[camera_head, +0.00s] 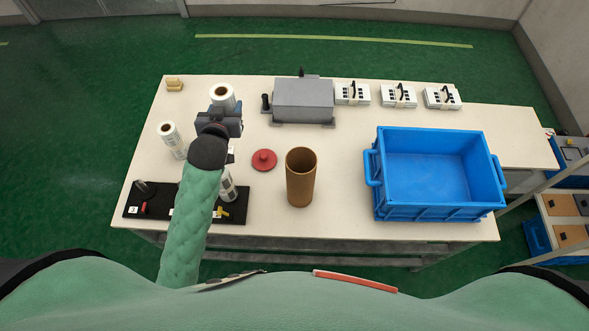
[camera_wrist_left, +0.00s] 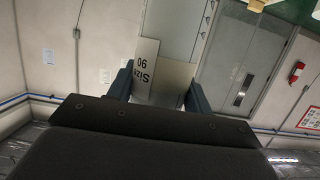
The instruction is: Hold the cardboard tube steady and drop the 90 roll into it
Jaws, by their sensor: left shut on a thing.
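My left gripper (camera_head: 221,112) is above the left part of the table, shut on a pale film roll (camera_head: 223,93). In the left wrist view the roll (camera_wrist_left: 147,72) sits between the two fingers, and its label reads "Size 90" upside down. The brown cardboard tube (camera_head: 300,183) stands upright near the table's front edge with its open top facing up. It is to the right of my left gripper and nothing touches it. My right gripper is not in view.
A red knobbed lid (camera_head: 264,160) lies left of the tube. Other rolls stand at the left (camera_head: 170,136) and by the black tray (camera_head: 160,202). A grey machine (camera_head: 303,100), several white keypads (camera_head: 398,95) and a blue crate (camera_head: 375,203) are also on the table (camera_head: 335,218).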

